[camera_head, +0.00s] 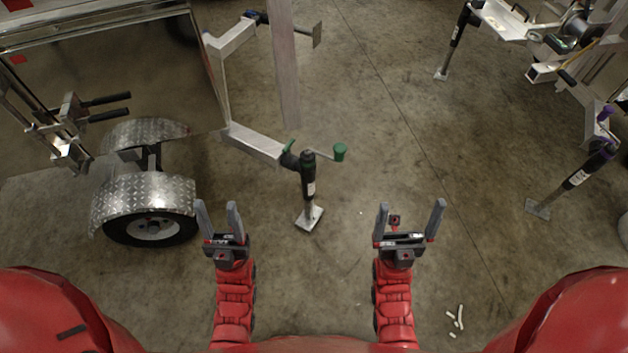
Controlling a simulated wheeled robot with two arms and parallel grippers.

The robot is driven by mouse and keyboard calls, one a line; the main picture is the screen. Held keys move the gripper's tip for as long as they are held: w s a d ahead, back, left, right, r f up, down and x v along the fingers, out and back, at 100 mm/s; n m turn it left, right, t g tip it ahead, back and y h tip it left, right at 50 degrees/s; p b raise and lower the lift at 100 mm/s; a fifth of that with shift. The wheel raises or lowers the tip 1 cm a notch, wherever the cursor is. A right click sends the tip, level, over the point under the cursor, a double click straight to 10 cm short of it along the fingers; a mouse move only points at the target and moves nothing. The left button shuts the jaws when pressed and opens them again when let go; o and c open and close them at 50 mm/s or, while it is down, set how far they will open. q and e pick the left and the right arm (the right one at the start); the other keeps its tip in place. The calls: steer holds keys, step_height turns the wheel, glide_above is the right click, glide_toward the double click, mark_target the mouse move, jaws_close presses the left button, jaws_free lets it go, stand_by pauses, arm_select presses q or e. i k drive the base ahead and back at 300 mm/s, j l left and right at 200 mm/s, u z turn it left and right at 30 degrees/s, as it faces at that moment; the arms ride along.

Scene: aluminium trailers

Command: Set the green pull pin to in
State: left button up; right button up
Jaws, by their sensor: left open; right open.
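A black trailer jack (308,178) stands upright on its foot plate at the end of an aluminium frame arm, in the middle of the head view. A small green part, which looks like the green pull pin (288,147), is at the joint between arm and jack. It is too small to tell whether it is in or out. A green crank knob (340,152) sticks out to the right of the jack top. My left gripper (217,207) is open and empty, nearer than the jack and to its left. My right gripper (411,207) is open and empty, to the jack's right.
A trailer wheel under a diamond-plate fender (145,196) stands at left. An aluminium post (284,65) rises behind the jack. Another jack with purple parts (575,180) stands at right. White scraps (457,320) lie on the floor. The concrete between the jacks is clear.

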mark_target(288, 148)
steer(key=i+j+u, duration=0.2)
steer(key=i, duration=0.35)
steer(key=i+j+u, duration=0.25)
steer(key=i, duration=0.25)
steer(key=l, duration=0.1)
